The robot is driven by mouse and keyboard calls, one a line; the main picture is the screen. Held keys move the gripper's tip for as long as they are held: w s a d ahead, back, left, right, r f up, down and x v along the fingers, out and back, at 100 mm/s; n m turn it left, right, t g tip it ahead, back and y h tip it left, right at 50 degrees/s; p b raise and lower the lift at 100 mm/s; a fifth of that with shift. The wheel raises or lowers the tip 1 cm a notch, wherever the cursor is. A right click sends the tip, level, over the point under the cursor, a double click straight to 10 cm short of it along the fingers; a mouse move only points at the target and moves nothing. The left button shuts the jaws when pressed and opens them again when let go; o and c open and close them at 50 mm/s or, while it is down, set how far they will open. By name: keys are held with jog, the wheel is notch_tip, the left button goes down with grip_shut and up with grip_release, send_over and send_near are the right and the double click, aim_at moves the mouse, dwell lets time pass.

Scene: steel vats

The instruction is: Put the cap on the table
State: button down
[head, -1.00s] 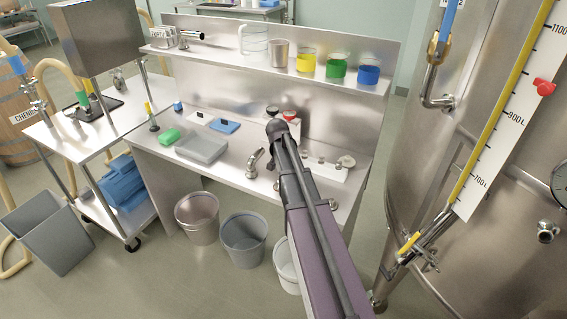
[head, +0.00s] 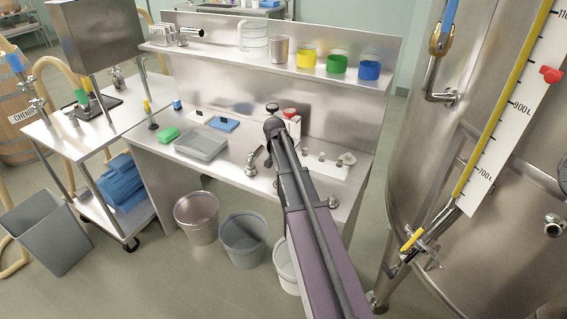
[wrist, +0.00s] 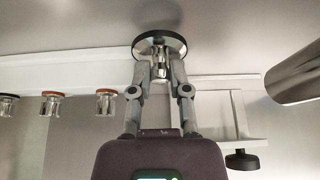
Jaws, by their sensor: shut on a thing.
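My gripper (wrist: 160,72) is shut on a round, dark-rimmed piece with a metal body, which looks like the cap (wrist: 160,41). The fingers grip its narrow metal part, and the wide disc lies beyond the fingertips. In the head view my arm reaches over the steel table (head: 230,163), with its end towards the back panel. The fingertips are mostly hidden there behind my wrist. Whether the held piece touches anything is unclear.
A grey tray (head: 201,145), green sponge (head: 168,133) and tap (head: 253,160) occupy the table. A white rack (head: 325,165) with small fittings stands right of my arm. Coloured beakers (head: 337,64) line the shelf above. A large steel vat (head: 430,200) stands at right.

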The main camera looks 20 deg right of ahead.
jog(key=shift+f+b, duration=0.45)
jog(key=shift+f, duration=0.3)
jog(key=shift+f, duration=0.1)
jog(key=c, duration=0.6)
grip_release()
jog(key=p+v, duration=1.1)
jog(key=v, duration=0.1)
jog(key=shift+s, duration=0.1)
dwell(0.5)
